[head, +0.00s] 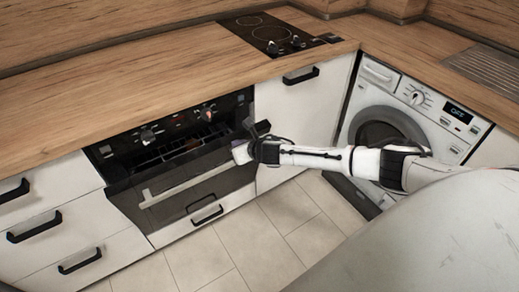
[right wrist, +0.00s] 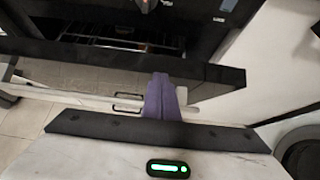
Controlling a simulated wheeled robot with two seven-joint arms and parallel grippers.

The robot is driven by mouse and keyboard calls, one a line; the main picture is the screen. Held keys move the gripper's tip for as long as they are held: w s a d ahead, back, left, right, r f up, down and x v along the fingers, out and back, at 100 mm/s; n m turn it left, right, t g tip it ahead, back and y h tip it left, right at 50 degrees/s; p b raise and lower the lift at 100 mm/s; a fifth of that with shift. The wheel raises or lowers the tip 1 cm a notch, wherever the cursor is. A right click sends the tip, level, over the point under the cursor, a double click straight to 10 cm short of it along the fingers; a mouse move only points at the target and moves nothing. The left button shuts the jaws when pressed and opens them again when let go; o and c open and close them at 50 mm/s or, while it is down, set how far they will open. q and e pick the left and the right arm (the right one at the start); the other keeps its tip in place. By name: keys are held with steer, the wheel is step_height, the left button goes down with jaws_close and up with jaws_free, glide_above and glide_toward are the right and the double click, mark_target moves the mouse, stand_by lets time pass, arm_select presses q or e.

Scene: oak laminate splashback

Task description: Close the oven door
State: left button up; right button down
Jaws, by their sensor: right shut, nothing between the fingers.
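The oven (head: 168,140) is built in under the wooden worktop. Its dark glass door (head: 187,197) is partly open, tilted outward at the top, and a rack shows in the gap. A pale bar handle (head: 185,185) runs across the door. My right gripper (head: 241,152) is at the right end of the handle, by the door's upper right corner. In the right wrist view its purple fingers (right wrist: 160,97) are together and empty, overlapping the handle (right wrist: 75,95) in the picture. I cannot tell whether they touch the handle or door. My left gripper is out of view.
White drawers (head: 50,220) with black handles stand left of the oven. A white cabinet (head: 305,105) and a washing machine (head: 400,110) stand to its right. A hob (head: 268,33) is on the worktop. The tiled floor (head: 265,240) before the oven is clear.

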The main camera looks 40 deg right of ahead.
steer(key=w, duration=0.2)
steer(key=w+r+b, duration=0.1)
steer(key=w, duration=0.2)
steer(key=w+r+b, duration=0.1)
steer(key=w, duration=0.2)
steer(key=shift+d+r, duration=0.15)
steer(key=shift+w+r, duration=0.1)
steer(key=shift+w, duration=0.9)
